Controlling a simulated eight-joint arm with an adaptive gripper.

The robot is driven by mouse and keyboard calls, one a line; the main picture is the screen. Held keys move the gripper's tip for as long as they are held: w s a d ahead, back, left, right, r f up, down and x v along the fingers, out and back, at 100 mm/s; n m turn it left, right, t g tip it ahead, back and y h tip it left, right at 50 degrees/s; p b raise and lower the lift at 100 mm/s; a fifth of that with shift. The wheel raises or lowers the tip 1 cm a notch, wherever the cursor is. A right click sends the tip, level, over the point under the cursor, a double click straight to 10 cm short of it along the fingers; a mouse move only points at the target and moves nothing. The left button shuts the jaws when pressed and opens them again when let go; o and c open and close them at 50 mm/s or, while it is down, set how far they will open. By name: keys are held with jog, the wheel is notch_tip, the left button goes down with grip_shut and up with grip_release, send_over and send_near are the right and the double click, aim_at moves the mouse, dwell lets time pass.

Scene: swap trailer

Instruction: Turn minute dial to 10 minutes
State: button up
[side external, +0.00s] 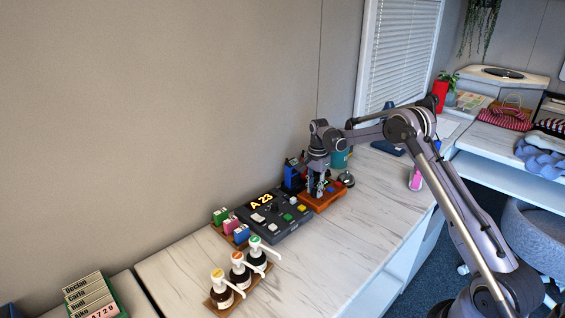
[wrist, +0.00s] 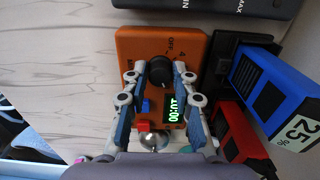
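The timer is an orange box (wrist: 130,50) with a black round dial (wrist: 160,70), a blue button (wrist: 145,106), a red button (wrist: 143,126) and a green lit display (wrist: 173,108) that appears to read 10:00, turned sideways. Small markings, including OFF, ring the dial. My gripper (wrist: 158,73) is over the box, with one fingertip on each side of the dial. The fingers look apart, with small gaps beside the dial. In the side external view the orange box (side external: 318,202) sits on the counter under my gripper (side external: 318,193), which hides its dial.
A dark control panel (side external: 270,228) showing A 23 stands left of the timer. Blue (wrist: 270,88) and red (wrist: 238,130) blocks stand close by my gripper. A silver bell (wrist: 153,142) is near the timer.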

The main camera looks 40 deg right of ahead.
aim_at(315, 189)
jog(key=o, duration=0.3)
jog(key=shift+r, duration=0.1)
notch_tip(315, 189, up, 12)
dwell(0.5)
jog(key=shift+m, duration=0.6)
notch_tip(315, 189, down, 12)
jog(key=shift+f, duration=0.15)
grip_shut()
